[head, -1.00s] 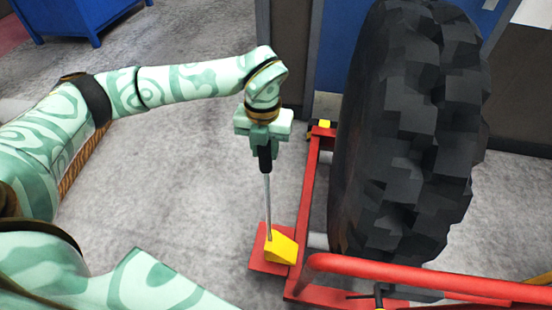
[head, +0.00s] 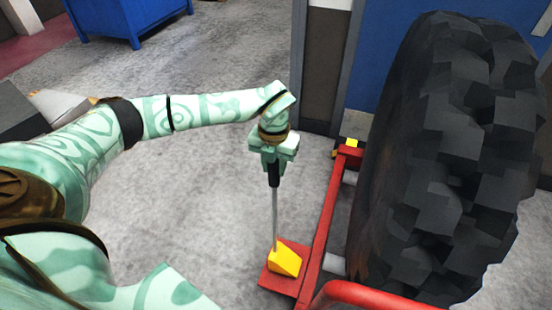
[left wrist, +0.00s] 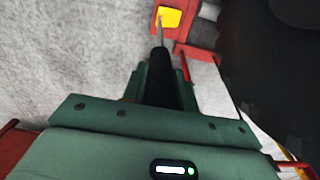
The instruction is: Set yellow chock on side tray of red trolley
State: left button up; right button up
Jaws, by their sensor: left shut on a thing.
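The yellow chock (head: 285,262) is a wedge block at the lower end of a thin metal rod with a black handle (head: 274,176). My left gripper (head: 272,162) is shut on the handle, and the rod hangs nearly upright. The chock appears to rest on the red side tray (head: 270,279), which juts from the left of the red trolley (head: 321,232). The chock covers much of the tray. In the left wrist view the chock (left wrist: 170,18) shows beyond the handle (left wrist: 160,75). My right gripper is out of view.
A big black tyre (head: 435,160) stands upright in the trolley, close to the right of the tray. A red bar (head: 375,296) crosses at the bottom right. Another yellow piece (head: 351,143) is at the trolley's far end. Grey floor (head: 190,225) is clear on the left.

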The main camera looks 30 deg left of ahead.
pick_arm(q)
jog(key=shift+w+r, duration=0.1)
jog(key=shift+r, duration=0.05)
jog(key=o, duration=1)
notch_tip(320, 180, up, 12)
jog(key=p, duration=0.3)
jog(key=shift+p, duration=0.35)
